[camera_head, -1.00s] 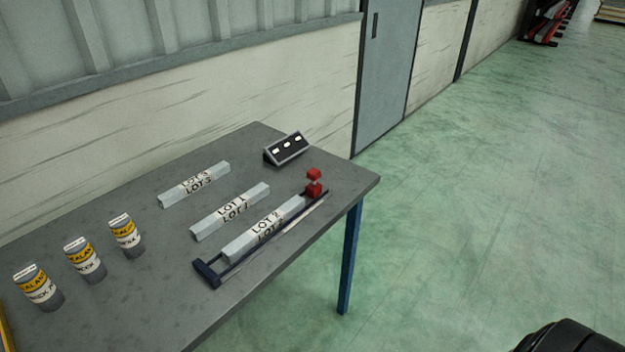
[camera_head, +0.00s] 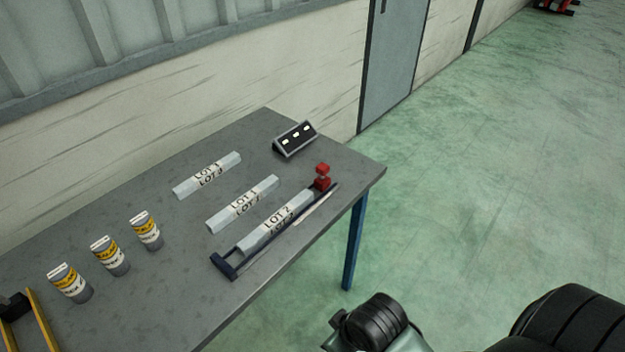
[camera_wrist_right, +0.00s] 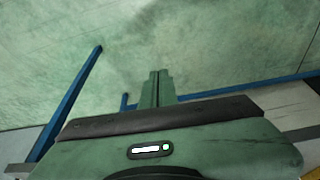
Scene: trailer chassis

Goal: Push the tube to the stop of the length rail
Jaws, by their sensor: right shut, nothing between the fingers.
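The tube marked LOT 2 (camera_head: 277,221) lies along the dark blue length rail (camera_head: 225,265) near the table's front edge. A gap shows between the tube's near left end and the dark crosspiece at that end of the rail. A red block (camera_head: 322,175) stands at the far right end, close to the tube's other end; I cannot tell whether they touch. My right gripper (camera_wrist_right: 155,78) shows in the right wrist view, shut and empty, with green floor behind it. It is away from the tube. My left gripper is in no view.
Two more tubes, LOT 1 (camera_head: 243,204) and LOT 3 (camera_head: 207,176), lie behind on the grey table (camera_head: 165,285). Several sealant cans, one here (camera_head: 146,231), stand left. A small panel box (camera_head: 295,138) sits at the back. A yellow-framed object (camera_head: 42,320) is at lower left.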

